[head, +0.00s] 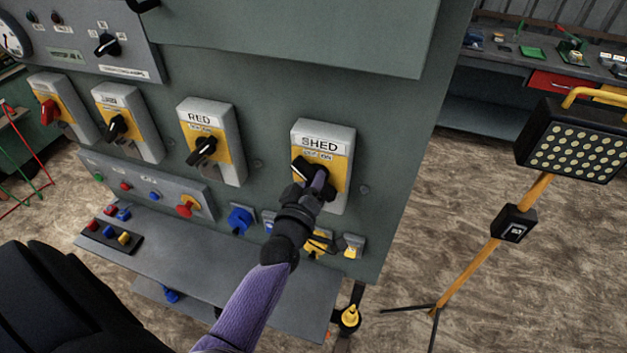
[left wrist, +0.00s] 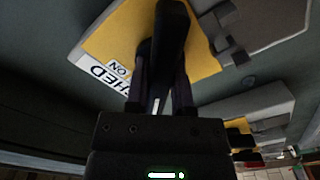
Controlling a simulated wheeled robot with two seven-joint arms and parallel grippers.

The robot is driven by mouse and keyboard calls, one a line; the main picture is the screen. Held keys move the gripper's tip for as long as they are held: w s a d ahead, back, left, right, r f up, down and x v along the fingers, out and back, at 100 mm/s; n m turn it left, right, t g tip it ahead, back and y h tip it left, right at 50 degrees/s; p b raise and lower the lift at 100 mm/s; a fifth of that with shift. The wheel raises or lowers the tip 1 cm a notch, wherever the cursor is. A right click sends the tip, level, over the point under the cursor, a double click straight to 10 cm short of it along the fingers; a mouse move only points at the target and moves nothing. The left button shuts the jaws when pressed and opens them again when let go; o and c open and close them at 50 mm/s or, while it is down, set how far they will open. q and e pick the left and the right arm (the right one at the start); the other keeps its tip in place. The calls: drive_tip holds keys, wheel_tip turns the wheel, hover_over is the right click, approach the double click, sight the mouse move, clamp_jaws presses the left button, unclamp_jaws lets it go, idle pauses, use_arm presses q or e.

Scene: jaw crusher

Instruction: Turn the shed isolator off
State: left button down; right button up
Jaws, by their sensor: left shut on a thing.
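The shed isolator (head: 340,140) is a grey box with a yellow plate and a SHED label, at the right end of a row of isolators on the green panel. Its black rotary handle (head: 318,174) is partly hidden by my left gripper (head: 313,184). The gripper is shut on the handle. In the left wrist view the black handle (left wrist: 171,35) stands between the two fingers, in front of the yellow plate (left wrist: 120,40). The ON mark shows beside the label; the handle's exact setting is hard to tell. My right gripper is not in view.
The RED isolator (head: 212,112) and two more isolators are to the left. A grey shelf (head: 220,275) with padlocks and tags juts out below. A work light (head: 575,140) on a yellow stand is at the right, with open floor (head: 440,200) between.

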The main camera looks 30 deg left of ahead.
use_arm(q)
drive_tip(key=shift+c, duration=2.4)
unclamp_jaws()
drive_tip(key=v, duration=1)
drive_tip(key=shift+b, duration=0.35)
